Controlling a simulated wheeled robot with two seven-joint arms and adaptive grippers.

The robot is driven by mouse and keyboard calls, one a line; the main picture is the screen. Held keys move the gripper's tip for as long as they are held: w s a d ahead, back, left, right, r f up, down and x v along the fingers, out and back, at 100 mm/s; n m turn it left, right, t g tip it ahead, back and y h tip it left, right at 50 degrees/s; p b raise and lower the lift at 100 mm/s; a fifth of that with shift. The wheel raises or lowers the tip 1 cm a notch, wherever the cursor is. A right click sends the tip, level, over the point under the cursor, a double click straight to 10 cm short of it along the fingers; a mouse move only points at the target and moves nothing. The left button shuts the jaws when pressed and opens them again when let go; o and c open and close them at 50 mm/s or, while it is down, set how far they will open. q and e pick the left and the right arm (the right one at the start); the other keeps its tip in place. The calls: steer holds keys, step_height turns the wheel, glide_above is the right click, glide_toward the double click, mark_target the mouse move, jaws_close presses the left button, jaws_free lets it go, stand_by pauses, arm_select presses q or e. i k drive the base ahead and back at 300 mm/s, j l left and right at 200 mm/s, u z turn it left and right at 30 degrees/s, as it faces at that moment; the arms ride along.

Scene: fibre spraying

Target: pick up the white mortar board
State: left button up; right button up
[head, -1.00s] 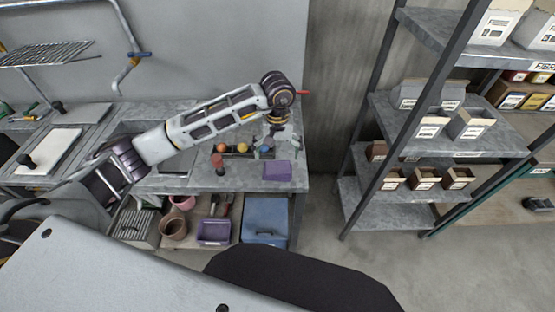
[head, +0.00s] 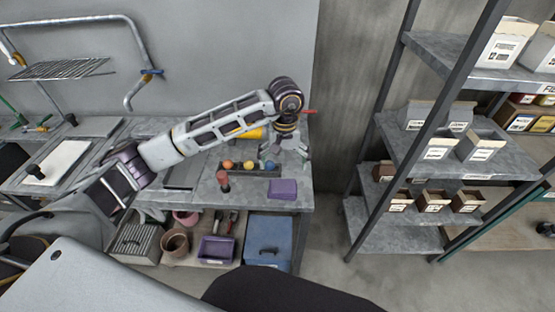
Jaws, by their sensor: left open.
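A flat white board (head: 62,162), which looks like the white mortar board, lies on the grey workbench (head: 172,205) at the far left. A black knob-like piece (head: 35,172) shows at its near left edge. My left gripper (head: 286,154) hangs pointing down over the right end of the bench, far to the right of the board. Its fingers are spread, and I see nothing held. My right gripper is not in view.
A black holder with coloured balls (head: 250,166), a red-topped piece (head: 223,181) and a purple block (head: 283,190) are near my left gripper. Bins and a blue box (head: 268,238) stand on the lower shelf. A metal rack (head: 400,228) stands right; floor between is clear.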

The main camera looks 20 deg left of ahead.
mark_target(50, 172)
steer(key=u, duration=2.4)
